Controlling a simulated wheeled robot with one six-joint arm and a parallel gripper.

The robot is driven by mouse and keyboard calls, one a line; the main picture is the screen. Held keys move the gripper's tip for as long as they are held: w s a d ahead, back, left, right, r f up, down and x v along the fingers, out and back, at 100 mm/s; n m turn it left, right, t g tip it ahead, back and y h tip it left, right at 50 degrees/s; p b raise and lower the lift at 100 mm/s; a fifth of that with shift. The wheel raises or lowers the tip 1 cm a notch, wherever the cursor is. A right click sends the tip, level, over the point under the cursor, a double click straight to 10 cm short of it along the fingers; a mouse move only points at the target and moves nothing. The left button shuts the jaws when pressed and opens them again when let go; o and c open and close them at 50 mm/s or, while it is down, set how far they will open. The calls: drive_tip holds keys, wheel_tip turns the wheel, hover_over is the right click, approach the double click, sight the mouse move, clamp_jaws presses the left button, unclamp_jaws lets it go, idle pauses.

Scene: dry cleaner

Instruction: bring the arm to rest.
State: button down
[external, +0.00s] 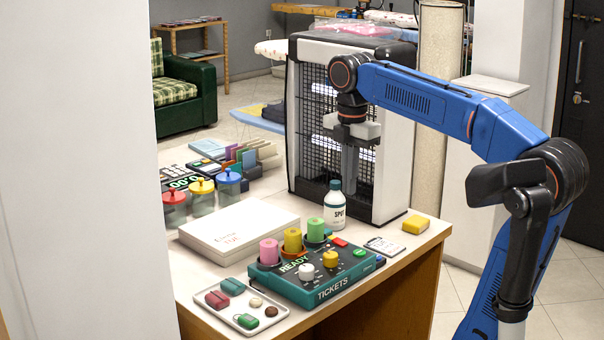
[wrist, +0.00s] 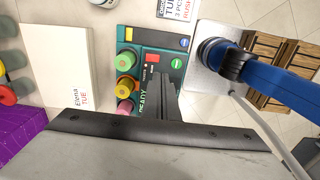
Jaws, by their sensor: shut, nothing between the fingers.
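My gripper (external: 347,190) points straight down at the end of my blue arm, with its fingers together and nothing held. In the external view it hangs in front of the black-grilled unit with light tubes (external: 312,120), above and just behind the white SPOT bottle (external: 334,212). I cannot tell whether the fingertips clear the bottle cap by much. In the wrist view the closed fingers (wrist: 153,72) show over the green ticket machine (wrist: 150,42), with the machine's far lower part hidden behind them.
The counter (external: 215,285) holds the teal ticket machine (external: 300,290) with thread spools, a white box (external: 238,228), a tray of small items (external: 240,325), lidded jars (external: 202,200), a ticket card (external: 384,246) and a yellow block (external: 416,224). A white wall stands at left.

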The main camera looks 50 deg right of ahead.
drive_tip(key=s+f+m+t, duration=0.1)
drive_tip(key=s+f+m, duration=0.3)
drive_tip(key=f+m, duration=0.2)
drive_tip(key=s+a+f+m+t, duration=0.1)
drive_tip(key=s+f+m, duration=0.4)
drive_tip(key=f, duration=0.5)
drive_tip(key=s+a+f+m+t, duration=0.1)
drive_tip(key=s+f+m+t, duration=0.1)
drive_tip(key=s+f+m, duration=0.3)
wheel_tip(320, 180, down, 4)
drive_tip(key=shift+s+r+m+t, duration=0.2)
drive_tip(key=shift+r+m+t, duration=0.1)
drive_tip(key=shift+m, duration=0.7)
drive_tip(key=shift+a, duration=0.1)
idle(0.8)
